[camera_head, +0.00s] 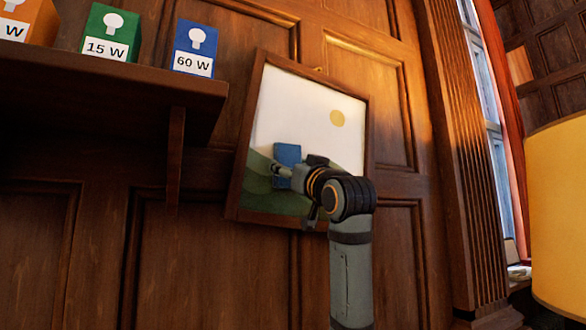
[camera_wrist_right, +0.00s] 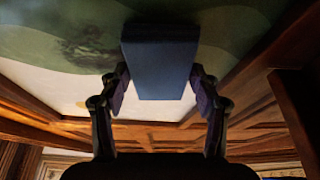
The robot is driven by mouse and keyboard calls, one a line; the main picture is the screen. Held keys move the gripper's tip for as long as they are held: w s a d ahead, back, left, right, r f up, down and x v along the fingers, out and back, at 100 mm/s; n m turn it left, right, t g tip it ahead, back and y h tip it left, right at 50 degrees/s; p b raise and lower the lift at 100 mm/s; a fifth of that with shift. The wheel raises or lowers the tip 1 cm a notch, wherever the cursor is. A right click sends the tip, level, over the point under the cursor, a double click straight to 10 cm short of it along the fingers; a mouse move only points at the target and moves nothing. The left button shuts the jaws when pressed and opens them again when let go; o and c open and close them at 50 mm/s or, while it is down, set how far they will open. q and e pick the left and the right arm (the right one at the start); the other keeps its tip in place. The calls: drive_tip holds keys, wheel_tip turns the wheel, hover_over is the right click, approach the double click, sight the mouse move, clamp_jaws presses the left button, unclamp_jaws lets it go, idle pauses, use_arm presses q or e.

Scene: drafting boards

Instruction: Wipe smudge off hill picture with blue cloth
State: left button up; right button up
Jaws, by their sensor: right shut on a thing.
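The hill picture (camera_head: 300,107) hangs in a brown wooden frame on the panelled wall and shows a white sky, a yellow sun and green hills. My right gripper (camera_head: 284,170) is shut on the blue cloth (camera_head: 288,152), held at the left of the picture where hills meet sky. In the right wrist view the cloth (camera_wrist_right: 160,60) looks like a thick block between the two fingers. There a dark smudge (camera_wrist_right: 92,46) shows on the green hill, to the left of the cloth. I cannot tell whether the cloth touches the picture. My left gripper is out of view.
A wooden shelf (camera_head: 95,92) at upper left holds an orange box (camera_head: 38,22), a green 15 W box (camera_head: 110,35) and a blue 60 W box (camera_head: 192,50). A yellow lampshade (camera_head: 560,210) stands at the right, near a window (camera_head: 493,150).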

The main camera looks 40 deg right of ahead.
drive_tip(key=shift+w+d, duration=0.1)
drive_tip(key=shift+w, duration=0.2)
drive_tip(key=s+d+f+b, duration=0.1)
drive_tip(key=s+d+b, duration=0.1)
drive_tip(key=d, duration=0.5)
idle(0.6)
drive_tip(key=shift+s+d, duration=0.1)
drive_tip(key=shift+s, duration=0.05)
drive_tip(key=s+d+b, duration=0.1)
drive_tip(key=s+d, duration=0.1)
drive_tip(key=d, duration=0.4)
drive_tip(key=shift+d+f, duration=0.35)
drive_tip(key=shift+f, duration=0.1)
